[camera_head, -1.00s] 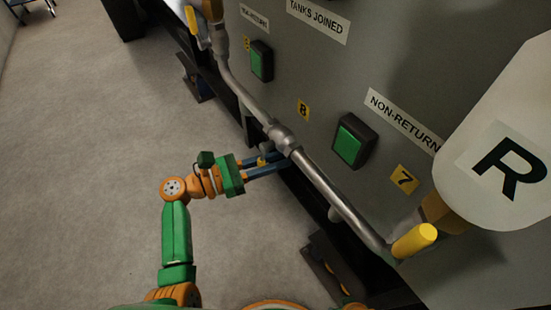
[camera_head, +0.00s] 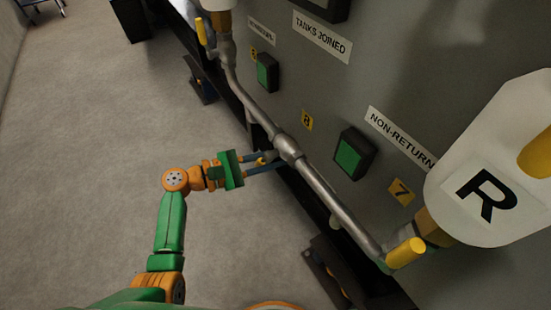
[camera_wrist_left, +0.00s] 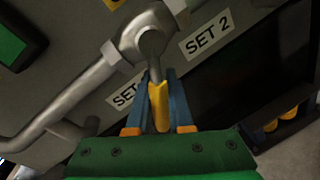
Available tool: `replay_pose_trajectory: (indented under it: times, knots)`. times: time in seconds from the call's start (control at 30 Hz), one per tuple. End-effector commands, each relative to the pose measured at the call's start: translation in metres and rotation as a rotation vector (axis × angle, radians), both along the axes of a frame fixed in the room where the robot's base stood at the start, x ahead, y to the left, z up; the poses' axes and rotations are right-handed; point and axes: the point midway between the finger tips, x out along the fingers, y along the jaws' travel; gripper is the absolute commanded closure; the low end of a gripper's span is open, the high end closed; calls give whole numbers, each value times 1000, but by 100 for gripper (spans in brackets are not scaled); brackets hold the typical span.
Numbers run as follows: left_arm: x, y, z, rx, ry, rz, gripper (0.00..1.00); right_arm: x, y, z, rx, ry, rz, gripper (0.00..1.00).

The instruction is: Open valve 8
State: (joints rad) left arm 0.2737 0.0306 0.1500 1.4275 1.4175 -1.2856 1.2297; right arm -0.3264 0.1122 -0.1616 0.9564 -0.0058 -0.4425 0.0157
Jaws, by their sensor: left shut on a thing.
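Valve 8 sits in the middle of the grey pipe, its metal body (camera_head: 287,147) beside the yellow number 8 label (camera_head: 307,121). Its yellow handle (camera_wrist_left: 158,106) points down toward my palm in the left wrist view, below the round metal hub (camera_wrist_left: 151,41). My left gripper (camera_head: 273,160) reaches the valve from the left in the head view. Its blue fingers (camera_wrist_left: 156,80) lie on both sides of the handle, shut on it. In the head view the handle is mostly hidden between the fingers. My right gripper is not in view.
A yellow valve handle (camera_head: 405,252) by label 7 (camera_head: 401,192) is at the pipe's lower end; another yellow handle (camera_head: 202,32) is at its upper end. A white tank marked R (camera_head: 487,190) stands at right. Green buttons (camera_head: 351,154) are on the grey panel.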

Motion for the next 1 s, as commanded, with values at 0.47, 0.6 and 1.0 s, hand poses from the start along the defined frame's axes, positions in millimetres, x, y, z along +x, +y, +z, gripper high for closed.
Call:
replay_pose_trajectory:
  times: [0.47,0.6,1.0]
  knots:
    - [4,3,3,60,-85,1,100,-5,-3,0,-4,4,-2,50]
    - [4,3,3,61,-85,0,100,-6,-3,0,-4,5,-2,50]
    - [4,3,3,60,-85,0,51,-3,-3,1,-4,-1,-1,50]
